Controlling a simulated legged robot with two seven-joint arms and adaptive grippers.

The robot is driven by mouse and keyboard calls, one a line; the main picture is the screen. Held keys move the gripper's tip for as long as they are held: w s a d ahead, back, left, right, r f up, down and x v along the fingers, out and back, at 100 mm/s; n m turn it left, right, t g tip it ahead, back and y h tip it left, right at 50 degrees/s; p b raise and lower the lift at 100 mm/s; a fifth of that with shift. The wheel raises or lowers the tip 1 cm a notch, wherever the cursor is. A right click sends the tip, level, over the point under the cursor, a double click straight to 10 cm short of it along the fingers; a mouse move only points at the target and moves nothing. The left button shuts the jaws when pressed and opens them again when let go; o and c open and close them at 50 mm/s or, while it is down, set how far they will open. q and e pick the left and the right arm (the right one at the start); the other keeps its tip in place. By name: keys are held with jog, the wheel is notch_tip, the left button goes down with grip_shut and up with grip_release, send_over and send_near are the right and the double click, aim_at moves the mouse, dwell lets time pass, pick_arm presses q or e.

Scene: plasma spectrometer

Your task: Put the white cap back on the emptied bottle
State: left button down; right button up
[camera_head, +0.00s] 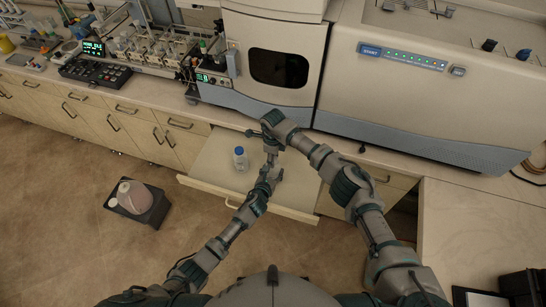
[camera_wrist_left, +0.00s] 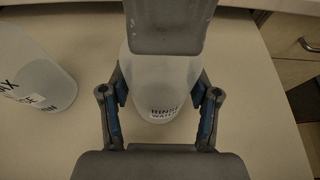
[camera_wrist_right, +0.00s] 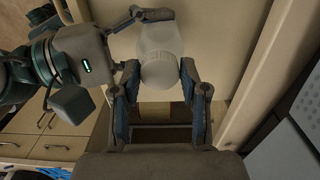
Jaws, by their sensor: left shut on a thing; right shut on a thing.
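A translucent white bottle labelled "RINSE WATER" (camera_wrist_left: 165,85) stands between my left gripper's fingers (camera_wrist_left: 160,112), which are shut on its body. In the head view my left gripper (camera_head: 274,174) is over the pull-out shelf. In the right wrist view the white cap (camera_wrist_right: 160,74) is between the fingertips of my right gripper (camera_wrist_right: 158,82), at the top of the bottle (camera_wrist_right: 160,38). The cap lines up with the bottle's neck; I cannot tell whether it is seated. My right gripper hides the bottle's top in the left wrist view.
A blue-capped bottle (camera_head: 240,158) stands on the pull-out shelf (camera_head: 215,165), left of my grippers; its side shows in the left wrist view (camera_wrist_left: 35,75). The spectrometer (camera_head: 275,65) stands behind. A dark bin with a pinkish jug (camera_head: 134,196) is on the floor at left.

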jog(key=m, duration=0.3)
jog(key=shift+m, duration=0.3)
jog(key=o, duration=1.4)
jog(key=shift+c, duration=0.2)
notch_tip(320, 180, up, 12)
jog(key=shift+w, duration=0.15)
jog(key=shift+f, duration=0.1)
pick_arm(q)
jog(key=shift+c, duration=1)
grip_release()
